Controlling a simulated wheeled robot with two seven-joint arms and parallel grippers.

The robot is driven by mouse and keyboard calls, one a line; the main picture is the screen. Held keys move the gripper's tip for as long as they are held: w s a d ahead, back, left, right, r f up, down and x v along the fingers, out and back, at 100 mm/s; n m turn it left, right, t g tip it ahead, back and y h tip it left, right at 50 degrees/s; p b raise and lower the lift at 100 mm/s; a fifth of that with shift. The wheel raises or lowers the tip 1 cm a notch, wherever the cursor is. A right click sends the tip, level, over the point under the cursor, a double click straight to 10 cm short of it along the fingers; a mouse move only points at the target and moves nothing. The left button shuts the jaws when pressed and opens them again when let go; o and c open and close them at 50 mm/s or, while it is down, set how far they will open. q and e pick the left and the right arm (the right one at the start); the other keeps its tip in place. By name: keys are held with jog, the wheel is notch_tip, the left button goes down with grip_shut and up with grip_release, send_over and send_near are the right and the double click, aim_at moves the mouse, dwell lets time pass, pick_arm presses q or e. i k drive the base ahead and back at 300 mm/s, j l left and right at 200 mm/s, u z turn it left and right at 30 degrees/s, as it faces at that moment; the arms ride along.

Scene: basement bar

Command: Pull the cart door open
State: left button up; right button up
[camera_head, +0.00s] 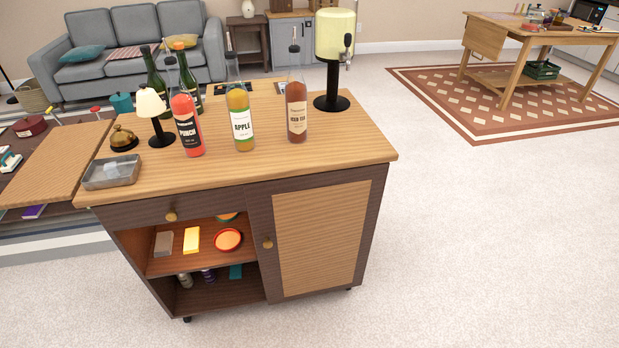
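The wooden bar cart (347,155) stands in the middle of the camera_head view, with a light top and dark brown body. Its door (321,237) is on the right of the front, a light ribbed panel in a dark frame, and it looks shut. A small round brass-coloured knob (267,244) sits on the door's left edge. To the left of the door are a drawer (195,208) with its own knob (171,217) and open shelves (188,266) below. Neither of my grippers is in view.
Carpet (480,240) is clear in front and right.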

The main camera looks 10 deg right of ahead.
aim_at(313, 233)
jog(key=i+j, duration=0.7)
jog(key=i+l+z, duration=0.05)
